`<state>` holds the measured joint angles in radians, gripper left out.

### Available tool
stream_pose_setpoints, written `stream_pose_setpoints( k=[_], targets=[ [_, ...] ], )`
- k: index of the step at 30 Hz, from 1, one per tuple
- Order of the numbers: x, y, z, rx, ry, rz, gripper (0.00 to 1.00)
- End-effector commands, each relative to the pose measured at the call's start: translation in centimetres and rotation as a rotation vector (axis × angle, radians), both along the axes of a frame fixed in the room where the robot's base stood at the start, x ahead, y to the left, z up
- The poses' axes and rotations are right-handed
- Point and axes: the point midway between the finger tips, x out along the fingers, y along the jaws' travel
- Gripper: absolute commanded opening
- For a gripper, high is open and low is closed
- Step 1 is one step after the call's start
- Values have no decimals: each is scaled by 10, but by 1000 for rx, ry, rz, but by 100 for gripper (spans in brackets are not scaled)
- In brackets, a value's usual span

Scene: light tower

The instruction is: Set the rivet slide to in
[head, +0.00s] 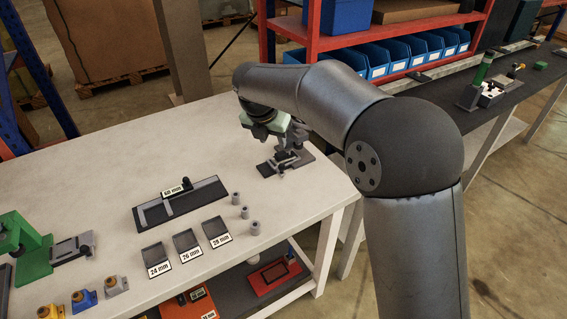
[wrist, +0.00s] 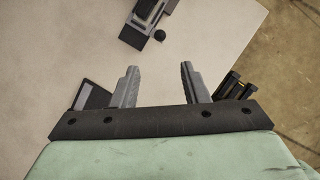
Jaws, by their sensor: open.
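I cannot tell for sure which part is the rivet slide. A small grey fixture with a dark base (head: 284,162) stands near the table's far right corner, under and beside my gripper (head: 265,130). In the wrist view, a grey block with a dark ribbed top (wrist: 147,14) and a small black ball knob (wrist: 160,36) lies beyond the fingertips. My gripper (wrist: 157,76) is open, with nothing between its fingers. In the head view its fingertips are hard to make out. A dark-framed part (wrist: 92,97) shows left of the fingers, and black cylinders (wrist: 232,88) show on the right.
A green press (head: 25,240) with a grey slide-like part (head: 72,248) stands at the left. A long dark tray marked 60 mm (head: 205,198), three small labelled trays (head: 187,246) and grey cylinders (head: 244,212) occupy the middle. The white table (head: 130,165) is clear behind them.

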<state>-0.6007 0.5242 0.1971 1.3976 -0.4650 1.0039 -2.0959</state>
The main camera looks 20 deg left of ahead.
Motion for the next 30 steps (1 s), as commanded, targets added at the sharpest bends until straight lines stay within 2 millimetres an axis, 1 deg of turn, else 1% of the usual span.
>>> stream_pose_setpoints(
  k=[1,12,18,24,30],
  targets=[
    [4,-1,-12,-4,4,-1,41],
    [35,-3,-87,-1,4,-2,41],
    [48,-4,-118,0,3,-3,41],
    [55,-5,-132,2,2,-4,41],
    [55,-5,-134,3,1,-3,41]
  ],
)
